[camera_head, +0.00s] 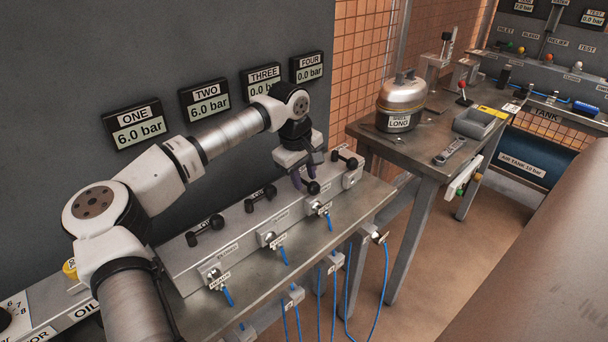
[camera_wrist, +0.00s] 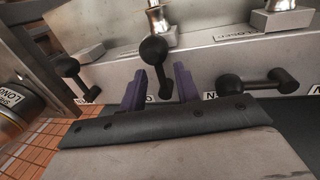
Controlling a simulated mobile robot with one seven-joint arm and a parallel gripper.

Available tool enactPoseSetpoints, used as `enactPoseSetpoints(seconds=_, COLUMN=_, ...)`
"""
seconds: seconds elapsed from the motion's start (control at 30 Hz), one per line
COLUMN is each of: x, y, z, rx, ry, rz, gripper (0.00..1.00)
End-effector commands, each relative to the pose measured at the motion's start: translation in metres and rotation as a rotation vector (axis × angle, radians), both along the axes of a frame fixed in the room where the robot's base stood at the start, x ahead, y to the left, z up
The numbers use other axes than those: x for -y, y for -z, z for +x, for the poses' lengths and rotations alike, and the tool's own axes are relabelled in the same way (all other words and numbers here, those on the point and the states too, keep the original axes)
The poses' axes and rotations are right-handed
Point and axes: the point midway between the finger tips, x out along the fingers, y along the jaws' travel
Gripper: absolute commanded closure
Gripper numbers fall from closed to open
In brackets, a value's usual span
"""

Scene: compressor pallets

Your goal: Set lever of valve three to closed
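The lever of valve three (camera_head: 313,187) is black with a ball knob, on the sloped grey valve block. In the wrist view the lever (camera_wrist: 153,50) stands between my gripper's two purple fingers, with gaps on both sides. My gripper (camera_head: 304,178) is open around the lever; its fingers also show in the wrist view (camera_wrist: 160,74). In the head view the gripper hides part of this lever. The display THREE (camera_head: 263,80) is partly covered by my arm and seems to read 0.0 bar.
Neighbouring black levers are valve two's (camera_head: 260,198) and valve four's (camera_head: 345,158), close on either side. Displays ONE (camera_head: 138,126) and TWO (camera_head: 206,100) read 6.0 bar; FOUR (camera_head: 308,67) reads 0.0 bar. A metal workbench (camera_head: 425,160) with a tank (camera_head: 402,97) stands to the right.

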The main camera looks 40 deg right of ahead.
Motion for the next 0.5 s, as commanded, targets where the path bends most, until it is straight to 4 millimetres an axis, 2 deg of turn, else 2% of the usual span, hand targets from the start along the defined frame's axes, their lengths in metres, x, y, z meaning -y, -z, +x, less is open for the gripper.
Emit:
enactPoseSetpoints(seconds=0.27, x=-0.001, y=-0.004, z=0.001, rx=0.002, ry=-0.002, rz=0.0, gripper=0.68)
enactPoseSetpoints(seconds=0.37, x=-0.003, y=-0.016, z=0.001, rx=0.004, ry=-0.003, rz=-0.002, gripper=0.68)
enactPoseSetpoints(seconds=0.5, x=-0.009, y=-0.044, z=0.001, rx=0.005, ry=-0.003, rz=-0.002, gripper=0.68)
